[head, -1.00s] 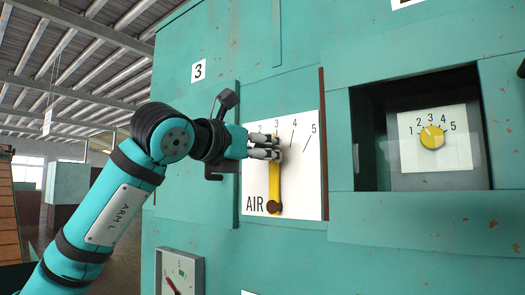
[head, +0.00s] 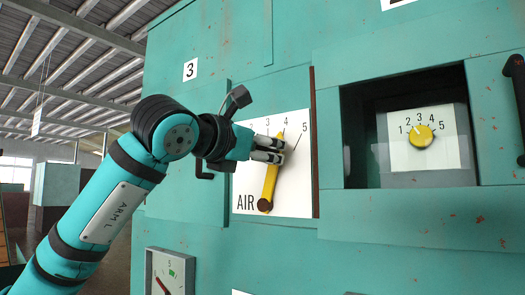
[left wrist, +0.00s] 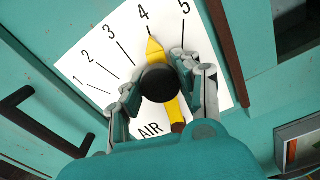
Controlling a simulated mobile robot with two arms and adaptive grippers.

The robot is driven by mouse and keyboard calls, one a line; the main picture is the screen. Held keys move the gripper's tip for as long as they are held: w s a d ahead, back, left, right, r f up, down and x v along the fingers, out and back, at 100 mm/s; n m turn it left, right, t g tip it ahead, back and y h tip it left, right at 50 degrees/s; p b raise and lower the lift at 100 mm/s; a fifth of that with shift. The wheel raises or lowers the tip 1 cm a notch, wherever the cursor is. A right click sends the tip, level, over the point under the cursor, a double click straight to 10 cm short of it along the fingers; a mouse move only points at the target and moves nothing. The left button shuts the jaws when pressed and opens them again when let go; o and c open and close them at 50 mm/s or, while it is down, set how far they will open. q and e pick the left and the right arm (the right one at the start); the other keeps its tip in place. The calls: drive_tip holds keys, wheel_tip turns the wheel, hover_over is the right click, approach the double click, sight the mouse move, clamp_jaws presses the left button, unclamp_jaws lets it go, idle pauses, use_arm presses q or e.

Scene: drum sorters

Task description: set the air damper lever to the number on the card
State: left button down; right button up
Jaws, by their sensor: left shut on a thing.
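The yellow air damper lever (head: 269,186) is on a white scale plate (head: 300,190) marked AIR, pivoting at the plate's lower left. My left gripper (head: 281,150) is shut on the lever, which tilts up and to the right. In the left wrist view its fingers (left wrist: 160,95) are on both sides of the lever's round black knob (left wrist: 160,83). There the yellow tip (left wrist: 154,46) points at the 4 mark, clear of the 5 mark. A white card (head: 190,70) reading 3 is on the teal panel, above and left of the scale. My right gripper is out of view.
Right of the scale, a recessed window (head: 345,150) holds a yellow knob (head: 421,136) on a 1-to-5 dial. A small gauge (head: 170,272) is below left. A dark handle (head: 518,100) stands at the right edge. Open hall space lies left.

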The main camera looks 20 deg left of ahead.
use_arm(q)
drive_tip(key=c, duration=0.8)
unclamp_jaws()
drive_tip(key=shift+c, duration=0.2)
drive_tip(key=v, duration=1.2)
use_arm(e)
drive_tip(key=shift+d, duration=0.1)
